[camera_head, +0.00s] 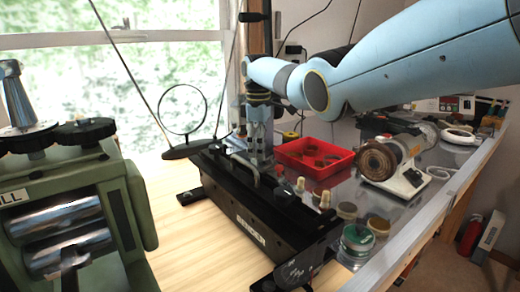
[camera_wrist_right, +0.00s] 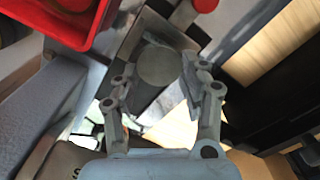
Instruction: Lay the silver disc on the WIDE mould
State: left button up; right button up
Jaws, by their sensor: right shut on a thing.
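My right gripper (camera_head: 258,165) points down over the black bench tool in the head view. In the right wrist view the right gripper (camera_wrist_right: 160,75) has its fingers closed in around a round, flat, grey piece, which looks like the silver disc (camera_wrist_right: 158,65). The disc cannot be made out in the head view. I cannot tell which thing is the WIDE mould. My left gripper is not in view.
A red tray (camera_head: 345,166) with several round brown pieces lies right of the right gripper. A green rolling mill (camera_head: 140,205) is at left. A green tin (camera_head: 357,238) stands near the front. A round magnifier (camera_head: 182,86) stands behind.

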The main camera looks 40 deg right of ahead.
jog(key=shift+s+f, duration=0.2)
jog(key=shift+f, duration=0.1)
jog(key=shift+s+a+f+b, duration=0.2)
jog(key=shift+f+b, duration=0.1)
jog(key=shift+f, duration=0.3)
jog(key=shift+c, duration=0.9)
jog(key=o, duration=1.2)
jog(key=shift+w+d+f, duration=0.2)
jog(key=shift+r, duration=0.15)
notch_tip(320, 180, up, 14)
jog(key=shift+w+f+p, duration=0.25)
jog(key=shift+w+p, duration=0.05)
jog(key=shift+p, duration=0.15)
